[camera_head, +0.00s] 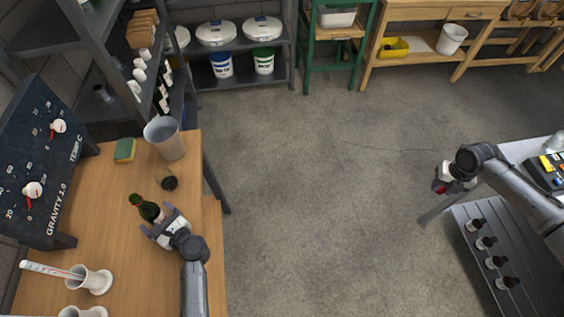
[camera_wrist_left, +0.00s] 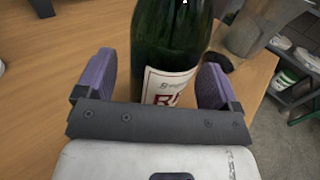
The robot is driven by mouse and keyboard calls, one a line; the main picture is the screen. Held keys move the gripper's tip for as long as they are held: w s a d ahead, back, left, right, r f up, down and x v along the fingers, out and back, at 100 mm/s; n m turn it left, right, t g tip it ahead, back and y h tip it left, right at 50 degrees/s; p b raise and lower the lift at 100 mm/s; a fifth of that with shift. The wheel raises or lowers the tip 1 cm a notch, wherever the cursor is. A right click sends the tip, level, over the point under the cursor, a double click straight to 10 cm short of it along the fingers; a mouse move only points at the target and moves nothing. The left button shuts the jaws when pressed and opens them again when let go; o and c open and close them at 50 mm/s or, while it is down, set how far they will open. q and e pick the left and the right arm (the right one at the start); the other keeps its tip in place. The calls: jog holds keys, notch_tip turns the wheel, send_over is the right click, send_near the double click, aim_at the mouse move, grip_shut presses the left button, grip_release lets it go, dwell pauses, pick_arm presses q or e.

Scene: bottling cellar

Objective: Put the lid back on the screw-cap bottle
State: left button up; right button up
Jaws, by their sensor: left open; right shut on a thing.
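A dark green bottle (camera_head: 149,211) with a white label stands upright on the wooden table at the left. In the left wrist view the bottle (camera_wrist_left: 172,45) stands between the two purple fingers of my left gripper (camera_wrist_left: 153,85), with its top out of frame. My left gripper (camera_head: 163,226) is open around the bottle's lower part. My right gripper (camera_head: 441,184) is far to the right, beside the grey bench and over the floor. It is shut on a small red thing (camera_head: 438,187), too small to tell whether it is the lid.
White cylinders (camera_head: 92,280) stand at the front left. A dark gauge board (camera_head: 42,165) borders the table. Open floor separates the table and bench.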

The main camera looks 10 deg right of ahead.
aim_at(143, 206)
pick_arm(q)
jog(key=shift+w+a, duration=0.45)
jog(key=shift+a, duration=0.05)
jog(key=shift+c, duration=0.3)
jog(key=c, duration=1.2)
jog(key=shift+o, duration=0.2)
jog(key=shift+r, duration=0.1)
